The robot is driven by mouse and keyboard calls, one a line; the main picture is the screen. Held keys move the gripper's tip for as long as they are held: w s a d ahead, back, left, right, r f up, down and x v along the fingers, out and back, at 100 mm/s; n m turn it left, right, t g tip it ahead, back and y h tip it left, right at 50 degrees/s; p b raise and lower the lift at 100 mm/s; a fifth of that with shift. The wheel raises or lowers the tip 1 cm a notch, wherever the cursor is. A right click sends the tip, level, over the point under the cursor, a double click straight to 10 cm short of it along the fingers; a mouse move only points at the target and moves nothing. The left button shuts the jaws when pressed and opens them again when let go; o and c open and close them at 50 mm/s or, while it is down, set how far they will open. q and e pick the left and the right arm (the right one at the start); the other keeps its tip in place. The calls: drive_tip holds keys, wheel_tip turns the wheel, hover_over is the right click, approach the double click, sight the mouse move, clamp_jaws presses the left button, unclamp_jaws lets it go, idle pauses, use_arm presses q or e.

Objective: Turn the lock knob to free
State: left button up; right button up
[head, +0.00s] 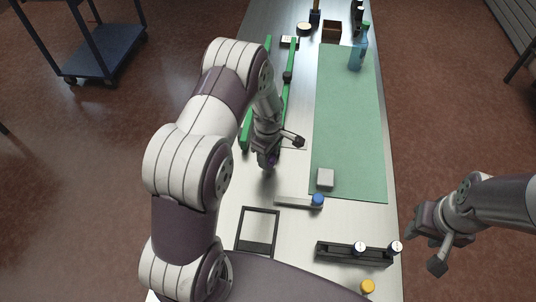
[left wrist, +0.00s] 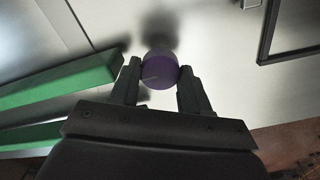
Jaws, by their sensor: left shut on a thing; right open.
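A purple round knob (left wrist: 160,68) with a thin pale mark on its face sits between the fingertips of my left gripper (left wrist: 159,76) in the left wrist view. The fingers touch it on both sides, and its underside is hidden. In the head view, my left gripper (head: 267,158) points down over the pale table beside the green rails, with only a bit of the purple knob (head: 273,161) showing. My right gripper (head: 424,252) is open and empty, off the table's right edge at the lower right.
Green rails (head: 287,95) lie beside my left arm. A green mat (head: 350,120) carries a grey block (head: 325,178) and a blue bottle (head: 358,52).

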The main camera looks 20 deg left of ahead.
use_arm(q)
drive_tip(key=shift+w+r, duration=0.1)
drive_tip(key=o, duration=1.1)
drive_tip(key=shift+c, duration=0.2)
wheel_tip(320, 180, up, 13)
drive_tip(key=p, duration=0.9)
drive_tip(key=shift+p, duration=0.4)
drive_tip(key=shift+f, duration=0.2)
drive_tip(key=shift+s, duration=0.2)
